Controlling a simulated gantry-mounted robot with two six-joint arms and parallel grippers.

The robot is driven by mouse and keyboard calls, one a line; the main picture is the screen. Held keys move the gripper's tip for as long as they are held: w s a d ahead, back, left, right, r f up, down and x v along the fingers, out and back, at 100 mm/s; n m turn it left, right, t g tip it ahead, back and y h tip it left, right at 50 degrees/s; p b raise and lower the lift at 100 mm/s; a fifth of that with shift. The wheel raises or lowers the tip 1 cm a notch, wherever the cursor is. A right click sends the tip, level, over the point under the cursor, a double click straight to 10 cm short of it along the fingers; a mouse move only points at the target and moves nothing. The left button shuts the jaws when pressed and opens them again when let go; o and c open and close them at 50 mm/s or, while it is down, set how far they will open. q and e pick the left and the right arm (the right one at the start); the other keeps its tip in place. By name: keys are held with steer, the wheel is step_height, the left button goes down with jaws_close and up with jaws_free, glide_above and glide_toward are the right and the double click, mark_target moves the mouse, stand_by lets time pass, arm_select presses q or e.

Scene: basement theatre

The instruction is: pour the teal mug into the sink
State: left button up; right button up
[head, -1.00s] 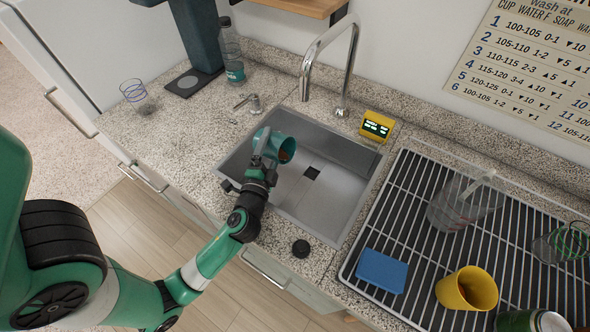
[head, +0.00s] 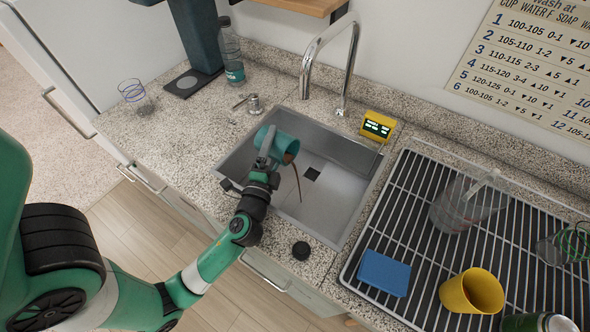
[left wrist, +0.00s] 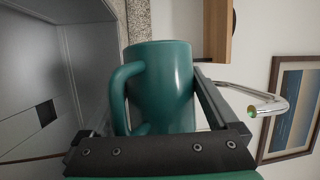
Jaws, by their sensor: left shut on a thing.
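The teal mug (head: 278,144) is tilted over the sink (head: 330,205), its mouth toward the right. A thin brown stream of liquid falls from its rim into the basin. My left gripper (head: 264,165) is shut on the mug and holds it above the left part of the sink. In the left wrist view the mug (left wrist: 165,88) sits between the two fingers, its handle on the left side. The inside of the mug is mostly hidden. My right gripper is not in view.
A chrome faucet (head: 350,65) arches behind the sink, with a yellow display box (head: 377,126) to its right. A drying rack (head: 405,215) at right holds a blue sponge (head: 384,272), a yellow cup (head: 472,291) and a clear pitcher (head: 462,203).

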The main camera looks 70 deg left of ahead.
arm_select(q)
steer(key=shift+r, duration=0.3)
steer(key=shift+d+r+m, duration=0.1)
steer(key=shift+m, duration=0.2)
